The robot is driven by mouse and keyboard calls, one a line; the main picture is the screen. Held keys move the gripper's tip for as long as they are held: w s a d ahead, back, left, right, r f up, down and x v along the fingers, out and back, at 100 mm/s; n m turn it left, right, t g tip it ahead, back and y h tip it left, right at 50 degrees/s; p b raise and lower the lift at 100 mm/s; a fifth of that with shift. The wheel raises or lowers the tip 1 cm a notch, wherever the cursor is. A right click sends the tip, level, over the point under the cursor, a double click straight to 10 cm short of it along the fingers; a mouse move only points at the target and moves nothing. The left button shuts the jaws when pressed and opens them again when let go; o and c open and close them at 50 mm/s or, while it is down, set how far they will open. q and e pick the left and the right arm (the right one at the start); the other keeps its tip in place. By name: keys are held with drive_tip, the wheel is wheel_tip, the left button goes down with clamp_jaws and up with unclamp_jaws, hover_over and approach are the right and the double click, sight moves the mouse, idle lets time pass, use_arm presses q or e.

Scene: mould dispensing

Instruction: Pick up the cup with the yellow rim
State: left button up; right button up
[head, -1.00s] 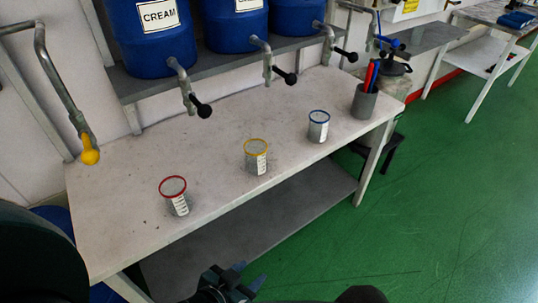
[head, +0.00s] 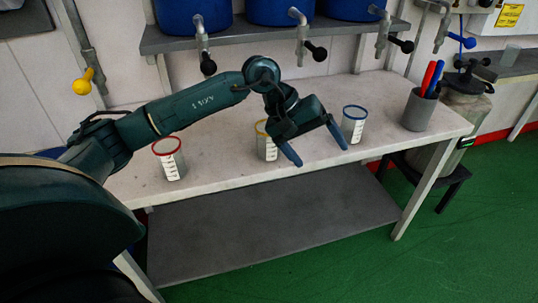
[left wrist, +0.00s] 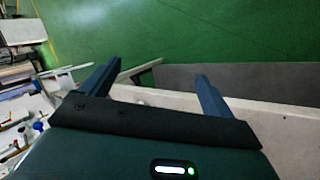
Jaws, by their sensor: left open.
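The cup with the yellow rim (head: 267,150) stands upright on the white table (head: 219,176), partly hidden behind my left gripper in the head view. My left gripper (head: 316,147) is open and empty, in front of and to the right of that cup, with its fingers spread over the table's front edge. In the left wrist view the two fingers (left wrist: 155,85) are apart with nothing between them; no cup shows there. My right gripper is not in view.
A red-rimmed cup (head: 169,160) stands to the left and a blue-rimmed cup (head: 354,125) to the right, close to my left fingers. A grey holder (head: 418,110) with pens stands farther right. Taps, such as one with a black handle (head: 205,55), hang over the table's back.

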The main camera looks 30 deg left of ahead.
sight(268, 140)
use_arm(q)
drive_tip(key=w+a+r+m+t+y+b, duration=0.1)
drive_tip(key=a+r+m+y, duration=0.15)
drive_tip(key=a, duration=0.55)
drive_tip(key=w+a+r+m+t+y+b, duration=0.15)
drive_tip(key=a+y, duration=0.25)
drive_tip(key=a, duration=0.4)
drive_tip(key=shift+g+y, duration=0.25)
drive_tip(key=x, duration=1.2)
drive_tip(key=shift+s+d+f, duration=0.1)
drive_tip(key=shift+f, duration=0.15)
drive_tip(key=shift+n, duration=0.3)
drive_tip(key=c, duration=1.1)
